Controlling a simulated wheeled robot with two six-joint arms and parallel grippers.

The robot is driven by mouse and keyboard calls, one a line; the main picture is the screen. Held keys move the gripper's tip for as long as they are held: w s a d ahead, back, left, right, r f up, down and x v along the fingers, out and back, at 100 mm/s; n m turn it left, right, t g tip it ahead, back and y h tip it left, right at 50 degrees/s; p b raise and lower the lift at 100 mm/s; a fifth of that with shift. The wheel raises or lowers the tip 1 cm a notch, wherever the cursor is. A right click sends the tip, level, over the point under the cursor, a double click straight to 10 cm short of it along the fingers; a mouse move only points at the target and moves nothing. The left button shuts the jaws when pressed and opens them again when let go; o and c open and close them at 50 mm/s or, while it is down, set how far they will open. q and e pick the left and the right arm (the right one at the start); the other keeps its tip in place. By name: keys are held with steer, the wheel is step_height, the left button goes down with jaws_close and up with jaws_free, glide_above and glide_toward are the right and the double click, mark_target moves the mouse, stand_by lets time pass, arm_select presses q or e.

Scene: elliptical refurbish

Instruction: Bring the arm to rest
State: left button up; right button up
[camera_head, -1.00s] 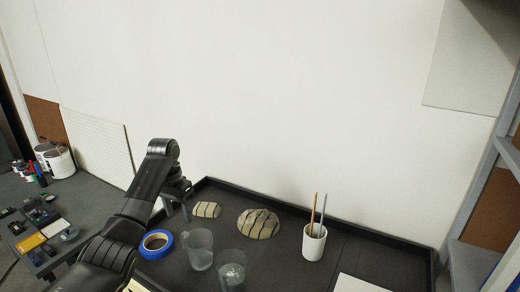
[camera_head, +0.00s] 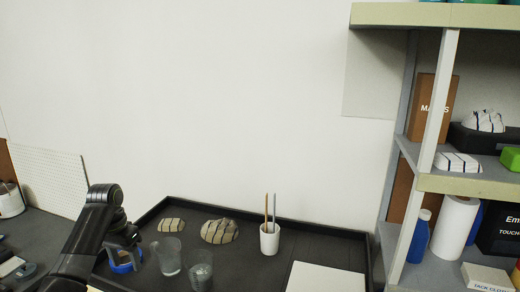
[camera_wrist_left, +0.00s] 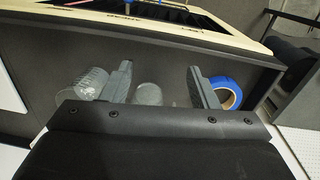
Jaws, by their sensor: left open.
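My left arm enters the camera_head view from the lower left. Its gripper (camera_head: 128,240) is above the left part of a black-rimmed tray (camera_head: 330,232), in front of a roll of blue tape (camera_head: 124,266) that it partly hides. In the left wrist view the two fingers of the gripper (camera_wrist_left: 160,80) are spread apart with nothing held between them. The blue tape (camera_wrist_left: 229,92) shows beside the right finger there. A clear glass (camera_wrist_left: 90,84) shows beside the left finger. My right gripper is in neither view.
A grey shelf unit (camera_head: 460,184) stands at the right. The wall above the tray is bare.

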arm_select(q)
steer(key=s+d+f+t+y, duration=0.1)
steer(key=s+d+f+t, duration=0.15)
steer(key=s+f, duration=1.5)
steer(key=s+d+r+n+t+y, duration=0.1)
steer(key=s+d+n, duration=0.1)
steer(key=s, duration=0.9)
steer(key=s+d+r+n+t, duration=0.1)
steer(key=s, duration=1.1)
step_height(320, 180, down, 30)
steer(key=a+g+b, duration=0.1)
steer(key=g+b, duration=0.1)
steer(key=b, duration=0.5)
steer(key=s+f+b, duration=0.2)
steer(key=s+f, duration=0.3)
steer(key=f, duration=0.3)
steer(key=s+f+b, duration=0.3)
steer(key=s+f, duration=0.2)
steer(key=f, duration=0.3)
steer(key=s+f+g+b, duration=0.1)
steer(key=s+f+b, duration=0.1)
steer(key=s+f, duration=0.3)
step_height(320, 180, down, 4)
steer(key=shift+d+r, duration=0.2)
steer(key=shift+d, duration=0.25)
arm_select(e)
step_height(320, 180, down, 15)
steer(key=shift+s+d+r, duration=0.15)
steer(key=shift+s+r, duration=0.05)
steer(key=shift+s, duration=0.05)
